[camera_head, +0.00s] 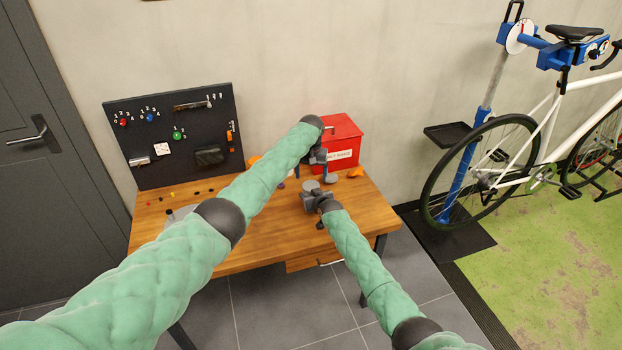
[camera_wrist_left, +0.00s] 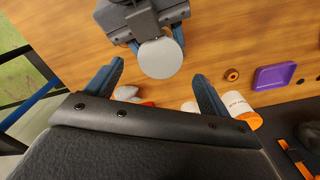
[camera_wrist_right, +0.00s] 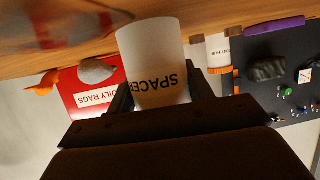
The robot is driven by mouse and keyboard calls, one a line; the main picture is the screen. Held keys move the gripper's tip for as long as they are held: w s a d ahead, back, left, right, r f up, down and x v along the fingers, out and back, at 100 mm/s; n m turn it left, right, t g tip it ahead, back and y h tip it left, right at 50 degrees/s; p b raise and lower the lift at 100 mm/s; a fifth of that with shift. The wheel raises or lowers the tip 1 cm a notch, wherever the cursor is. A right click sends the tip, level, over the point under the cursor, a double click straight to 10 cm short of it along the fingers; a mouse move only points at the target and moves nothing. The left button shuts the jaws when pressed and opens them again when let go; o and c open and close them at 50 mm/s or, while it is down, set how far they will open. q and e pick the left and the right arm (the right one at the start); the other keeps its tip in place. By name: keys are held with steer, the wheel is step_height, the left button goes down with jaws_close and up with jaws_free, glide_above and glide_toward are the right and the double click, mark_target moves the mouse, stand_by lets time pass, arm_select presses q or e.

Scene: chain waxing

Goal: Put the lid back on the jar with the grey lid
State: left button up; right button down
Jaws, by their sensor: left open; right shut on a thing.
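My right gripper (camera_head: 322,190) is shut on a white jar (camera_wrist_right: 155,70) with black lettering that begins "SPACE". In the left wrist view, a flat grey disc (camera_wrist_left: 160,58) covers the jar's top end at the right gripper's fingertips. I cannot tell whether it is a seated lid. A grey disc also shows in the head view (camera_head: 331,178). My left gripper (camera_wrist_left: 155,88) is open, its fingers spread above the table near the disc, with nothing between them. In the head view it is beside the red box (camera_head: 345,142). The jar's underside contact is unclear.
A white jar with an orange lid (camera_wrist_left: 240,108) stands near the pegboard (camera_head: 170,135). A purple tray (camera_wrist_left: 272,77) and a small dark-orange ring (camera_wrist_left: 231,74) lie on the table (camera_wrist_left: 215,40). Grey (camera_wrist_right: 97,70) and orange (camera_wrist_right: 45,82) pieces lie near the red box.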

mark_target(311, 185)
arm_select(q)
steer(key=shift+c, duration=0.2)
steer(key=a+r, duration=0.1)
steer(key=w+a+r, duration=0.1)
steer(key=shift+w+r, duration=0.3)
steer(key=shift+s+d+r+n, duration=0.1)
steer(key=shift+s+r+n, duration=0.15)
steer(key=shift+n, duration=0.55)
steer(key=n, duration=0.1)
steer(key=d+n, duration=0.1)
steer(key=n, duration=0.2)
steer(key=shift+s+d+r+n, duration=0.15)
steer(key=shift+s+d+n, duration=0.15)
steer(key=shift+s, duration=0.1)
steer(key=n, duration=0.4)
steer(key=shift+s, duration=0.15)
steer(key=shift+f, duration=3.95)
